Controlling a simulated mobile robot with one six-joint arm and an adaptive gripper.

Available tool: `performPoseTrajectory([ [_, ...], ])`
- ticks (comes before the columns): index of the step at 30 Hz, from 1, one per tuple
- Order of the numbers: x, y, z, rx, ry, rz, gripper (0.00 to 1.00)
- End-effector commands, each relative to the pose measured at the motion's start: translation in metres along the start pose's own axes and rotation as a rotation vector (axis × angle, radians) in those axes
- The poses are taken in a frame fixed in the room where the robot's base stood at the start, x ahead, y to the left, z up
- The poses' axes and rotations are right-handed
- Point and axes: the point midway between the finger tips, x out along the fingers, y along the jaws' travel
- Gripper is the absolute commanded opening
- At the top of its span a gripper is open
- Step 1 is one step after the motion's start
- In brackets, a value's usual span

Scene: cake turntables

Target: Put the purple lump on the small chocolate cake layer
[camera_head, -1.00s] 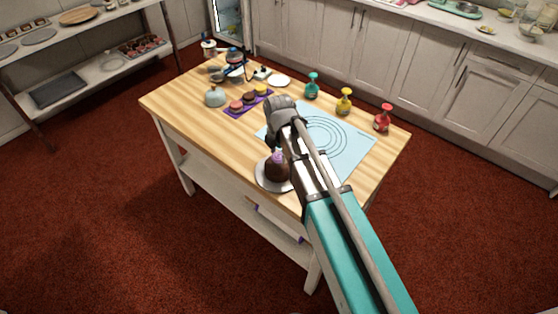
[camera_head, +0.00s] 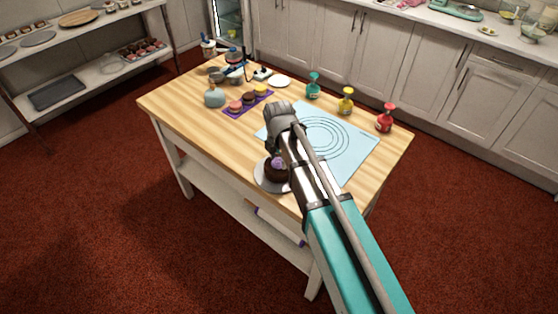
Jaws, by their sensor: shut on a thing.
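The chocolate cake layer (camera_head: 272,174) is small, dark brown and round. It sits on a pale round plate or turntable (camera_head: 260,182) at the table's near edge, partly behind my arm. The purple lump (camera_head: 278,162) shows at the top of the cake layer, just below my gripper (camera_head: 273,150). My gripper points down over the cake and is shut on the lump. Its fingertips are small and partly hidden. I cannot tell whether the lump touches the cake.
A light blue mat (camera_head: 350,150) with circles lies right of my arm. Green (camera_head: 313,88), yellow (camera_head: 346,102) and red (camera_head: 385,120) bottles stand behind it. A purple tray (camera_head: 238,112) holds small cakes. The wooden tabletop (camera_head: 200,128) is clear at left.

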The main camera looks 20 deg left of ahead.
Motion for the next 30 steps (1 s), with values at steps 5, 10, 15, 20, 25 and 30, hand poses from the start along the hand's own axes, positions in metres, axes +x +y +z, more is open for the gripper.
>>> performPoseTrajectory([
  [5,0.0010,0.0000,0.0002,0.000,0.000,0.000,0.38],
  [10,0.0031,-0.0001,0.0002,0.000,0.000,0.000,0.77],
  [15,0.0029,-0.0001,0.0003,0.000,0.000,0.000,1.00],
  [20,0.0029,-0.0001,0.0003,0.000,0.000,0.000,1.00],
  [25,0.0028,-0.0002,0.0003,0.000,0.000,0.000,1.00],
  [30,0.0009,-0.0001,0.0003,0.000,0.000,0.000,1.00],
])
